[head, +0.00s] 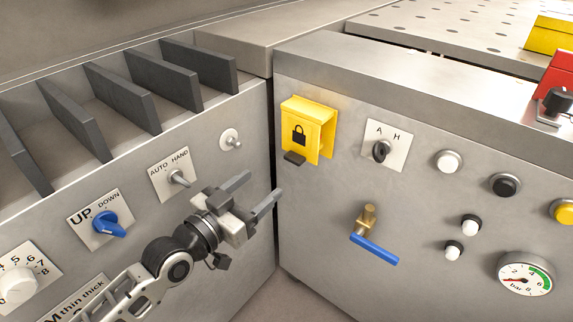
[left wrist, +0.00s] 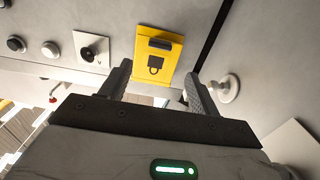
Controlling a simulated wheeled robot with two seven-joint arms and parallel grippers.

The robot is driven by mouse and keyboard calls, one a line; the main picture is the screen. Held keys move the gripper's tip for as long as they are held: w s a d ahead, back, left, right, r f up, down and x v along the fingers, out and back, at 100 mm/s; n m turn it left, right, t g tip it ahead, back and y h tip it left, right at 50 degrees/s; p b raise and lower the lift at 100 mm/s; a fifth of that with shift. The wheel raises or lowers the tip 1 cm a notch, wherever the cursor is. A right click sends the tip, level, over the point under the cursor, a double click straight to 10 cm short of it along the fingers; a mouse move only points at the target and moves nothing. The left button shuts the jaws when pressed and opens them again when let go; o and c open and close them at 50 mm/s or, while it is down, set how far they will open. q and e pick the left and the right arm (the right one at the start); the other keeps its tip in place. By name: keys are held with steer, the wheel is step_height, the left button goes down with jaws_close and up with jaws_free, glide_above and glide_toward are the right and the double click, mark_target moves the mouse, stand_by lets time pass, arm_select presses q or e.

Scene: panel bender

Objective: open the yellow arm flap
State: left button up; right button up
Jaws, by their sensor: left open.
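The yellow arm flap (head: 308,127) is a small yellow cover with a black padlock mark, on the upper left of the right-hand grey panel. It hangs down closed, with a dark tab (head: 294,158) at its lower edge. My left gripper (head: 265,191) is open and empty, below and left of the flap, apart from it. In the left wrist view the flap (left wrist: 157,55) appears upside down, ahead of and between my two open fingers (left wrist: 160,85). My right gripper is not in view.
The A/H switch (head: 381,149) is right of the flap, and a blue-handled valve (head: 374,248) is below. The AUTO/HAND toggle (head: 179,178) and a small round knob (head: 231,140) are on the left panel. A pressure gauge (head: 525,275) is at lower right.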

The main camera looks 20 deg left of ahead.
mark_target(291, 161)
arm_select(q)
steer(key=x, duration=0.9)
steer(key=shift+b, duration=0.4)
steer(key=shift+w+d, duration=0.1)
steer(key=shift+w, duration=0.2)
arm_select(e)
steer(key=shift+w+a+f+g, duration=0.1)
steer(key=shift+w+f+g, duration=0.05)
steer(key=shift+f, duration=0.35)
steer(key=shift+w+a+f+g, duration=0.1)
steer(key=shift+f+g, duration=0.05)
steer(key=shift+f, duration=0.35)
